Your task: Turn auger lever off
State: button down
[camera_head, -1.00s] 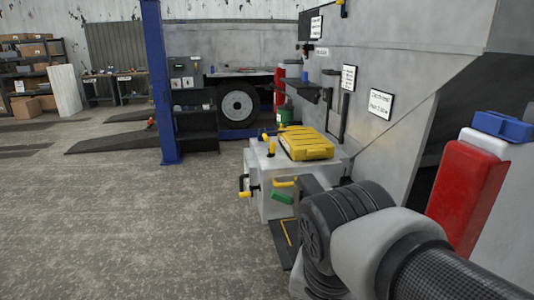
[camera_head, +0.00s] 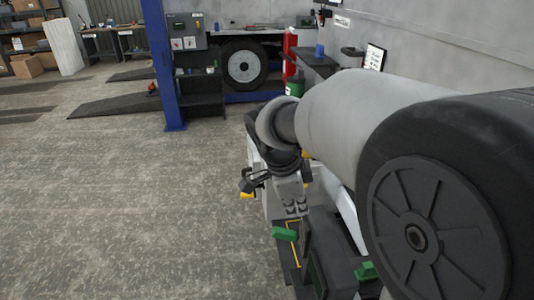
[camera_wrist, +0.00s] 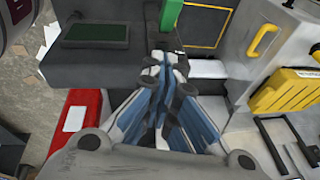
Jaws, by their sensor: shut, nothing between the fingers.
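In the wrist view, my gripper (camera_wrist: 160,65) is shut and empty, its blue-grey fingers drawn together. A yellow handle (camera_wrist: 263,38) on a pale grey machine box (camera_wrist: 238,60) stands to its right, clear of the fingers. In the head view, my arm covers most of that machine. A yellow-ended lever (camera_head: 247,195) shows at its left side, by dark parts that I cannot clearly tell apart. A green handle (camera_head: 285,233) shows lower down. No readable label shows which lever is the auger lever.
A yellow case (camera_wrist: 290,92) lies on the machine at the right of the wrist view. A red container (camera_wrist: 75,120) stands lower left there. In the head view, a blue post (camera_head: 160,65) stands behind the machine. The floor (camera_head: 120,220) at left is open.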

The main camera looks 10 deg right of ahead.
send_over(294, 234)
jog(key=s, duration=0.2)
notch_tip(294, 234, down, 6)
jog(key=r, duration=0.1)
jog(key=f, duration=0.1)
jog(key=w+a+f+b, duration=0.1)
jog(key=f, duration=0.1)
jog(key=shift+w+a, duration=0.15)
jog(key=shift+a, duration=0.05)
jog(key=shift+f, duration=0.1)
